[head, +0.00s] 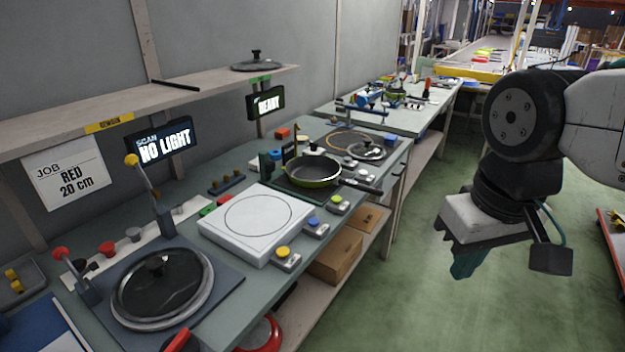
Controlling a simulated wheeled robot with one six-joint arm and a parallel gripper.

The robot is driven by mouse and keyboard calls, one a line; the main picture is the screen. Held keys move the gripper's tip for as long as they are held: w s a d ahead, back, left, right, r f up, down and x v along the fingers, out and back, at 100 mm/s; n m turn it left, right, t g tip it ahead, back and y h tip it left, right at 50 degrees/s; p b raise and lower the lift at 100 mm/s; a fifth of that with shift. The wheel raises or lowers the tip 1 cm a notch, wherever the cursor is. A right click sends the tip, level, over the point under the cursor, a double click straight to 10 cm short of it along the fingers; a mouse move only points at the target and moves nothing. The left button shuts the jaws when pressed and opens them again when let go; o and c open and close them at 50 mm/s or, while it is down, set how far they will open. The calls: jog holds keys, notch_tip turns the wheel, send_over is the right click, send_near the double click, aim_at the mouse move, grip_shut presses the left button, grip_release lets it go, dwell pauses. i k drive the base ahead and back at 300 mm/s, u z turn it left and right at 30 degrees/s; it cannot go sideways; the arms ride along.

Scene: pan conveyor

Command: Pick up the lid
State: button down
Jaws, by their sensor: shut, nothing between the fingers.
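Three glass lids with dark knobs are in the head view. A large lid (162,283) with a pale rim lies on a dark square plate (220,288) at the front left of the bench. A smaller lid (366,151) lies farther back on the bench, beyond a green pan (313,173). Another lid (256,65) lies on the wall shelf. I cannot tell which lid the task means. My gripper (462,266) hangs at the right over the green floor, shut and empty, apart from all three lids.
A white square plate (245,251) with a drawn circle stands mid-bench. Levers with red (61,253) and yellow (131,160) knobs rise beside the front lid. The wall shelf (190,97) overhangs the bench. The floor (400,300) between bench and arm is clear.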

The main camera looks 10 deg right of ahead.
aim_at(159, 284)
jog(key=u, duration=0.4)
jog(key=k, duration=0.5)
jog(key=z, duration=0.2)
jog(key=i, duration=1.25)
jog(key=u, duration=0.75)
